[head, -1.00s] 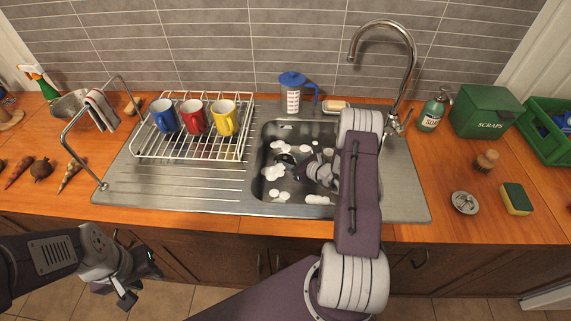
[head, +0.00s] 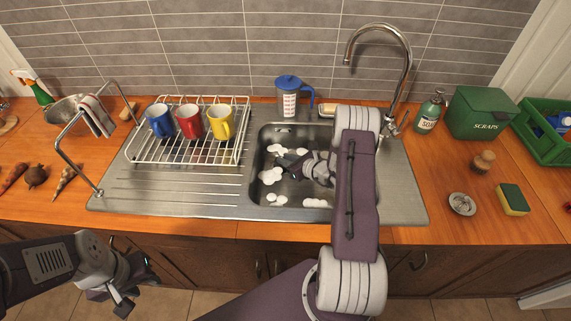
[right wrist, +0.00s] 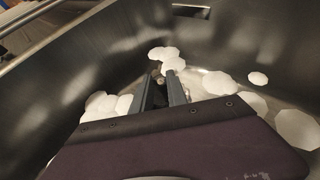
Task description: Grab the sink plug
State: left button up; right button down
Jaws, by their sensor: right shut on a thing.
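My right gripper (head: 290,164) reaches down into the steel sink basin (head: 256,200), among white foam. In the right wrist view its two fingers (right wrist: 161,86) are close together, shut on a small dark thing, which I take to be the sink plug (right wrist: 159,80). Only a little of it shows between the fingertips; the rest is hidden by fingers and foam. My right arm covers the right part of the basin in the head view. My left gripper (head: 130,292) hangs in front of the counter, away from the sink; its jaw opening is unclear.
A dish rack (head: 186,152) with blue, red and yellow mugs stands left of the basin. A blue-lidded jug (head: 289,100) and the tap (head: 408,60) stand behind it. A metal strainer (head: 462,204), a sponge (head: 512,199) and a scraps bin (head: 482,112) are on the right counter.

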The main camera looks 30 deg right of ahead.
jog(key=shift+s+d+r, duration=0.1)
jog(key=shift+s+r, duration=0.1)
jog(key=shift+r, duration=0.85)
jog(key=v, duration=1.3)
jog(key=shift+a+r, duration=0.3)
jog(key=shift+r, duration=0.1)
